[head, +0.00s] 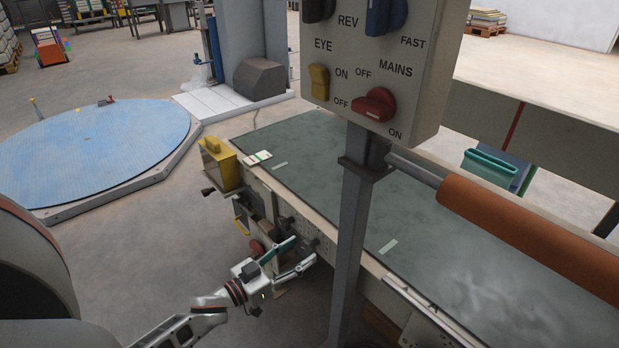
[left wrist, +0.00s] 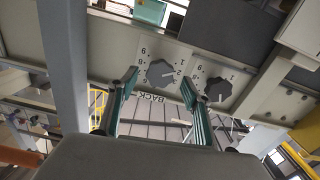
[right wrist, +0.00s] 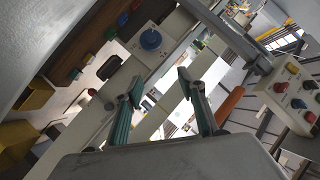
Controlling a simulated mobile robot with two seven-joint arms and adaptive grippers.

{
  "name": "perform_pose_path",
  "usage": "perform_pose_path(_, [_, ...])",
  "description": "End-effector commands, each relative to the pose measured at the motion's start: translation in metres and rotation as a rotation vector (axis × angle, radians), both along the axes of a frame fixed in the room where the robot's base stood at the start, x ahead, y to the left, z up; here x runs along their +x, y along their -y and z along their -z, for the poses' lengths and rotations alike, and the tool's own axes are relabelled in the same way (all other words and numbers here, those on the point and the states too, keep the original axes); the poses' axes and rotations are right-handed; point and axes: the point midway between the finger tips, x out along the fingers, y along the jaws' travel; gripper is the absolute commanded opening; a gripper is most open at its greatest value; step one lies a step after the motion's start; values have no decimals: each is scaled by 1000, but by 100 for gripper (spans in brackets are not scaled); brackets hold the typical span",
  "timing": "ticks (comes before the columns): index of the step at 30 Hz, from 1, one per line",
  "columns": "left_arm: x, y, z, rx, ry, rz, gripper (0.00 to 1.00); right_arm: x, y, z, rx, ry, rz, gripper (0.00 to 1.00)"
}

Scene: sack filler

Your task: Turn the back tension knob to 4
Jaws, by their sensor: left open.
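The back tension knob (left wrist: 160,73) is a dark lobed knob on a pale numbered plate in the left wrist view. The word BACK shows upside down beside it. Its light pointer mark seems to face the numeral 2, though this is small. My left gripper (left wrist: 158,88) is open, its fingertips on either side of the knob's picture; contact cannot be told. In the head view my left gripper (head: 303,250) is at the side of the machine bed, and the knob cannot be made out there. My right gripper (right wrist: 160,80) is open and empty in the right wrist view.
A second similar knob (left wrist: 217,90) sits close beside the right finger. In the head view a grey post (head: 350,240) carries a control box (head: 425,85) just right of my left gripper. A yellow box (head: 220,168) is on the bed's left corner.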

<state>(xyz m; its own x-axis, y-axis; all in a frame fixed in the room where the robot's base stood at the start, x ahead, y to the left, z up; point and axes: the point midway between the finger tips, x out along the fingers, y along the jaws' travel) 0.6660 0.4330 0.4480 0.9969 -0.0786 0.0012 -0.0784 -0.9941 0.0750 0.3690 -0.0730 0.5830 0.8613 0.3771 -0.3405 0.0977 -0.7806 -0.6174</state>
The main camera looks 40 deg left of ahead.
Motion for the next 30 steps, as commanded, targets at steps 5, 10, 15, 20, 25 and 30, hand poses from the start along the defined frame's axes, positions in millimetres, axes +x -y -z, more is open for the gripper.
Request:
perform_pose_path(5, [22,2,2,0,-3,0,49,-2,-4,2,51,-18,25,40])
perform_pose_path(10, [31,3,2,1,-3,0,49,-1,-5,1,77,-21,38,40])
perform_pose_path(15, [33,3,0,1,-2,0,49,-1,-5,0,81,-20,38,40])
perform_pose_path(20, [32,3,0,1,-1,0,34,-1,-5,0,80,-20,38,40])
perform_pose_path(25, [32,3,0,1,-1,0,10,-1,-5,0,80,-20,38,40])
perform_pose_path(30, [32,3,0,8,0,0,10,-1,-5,-1,78,-19,37,40])
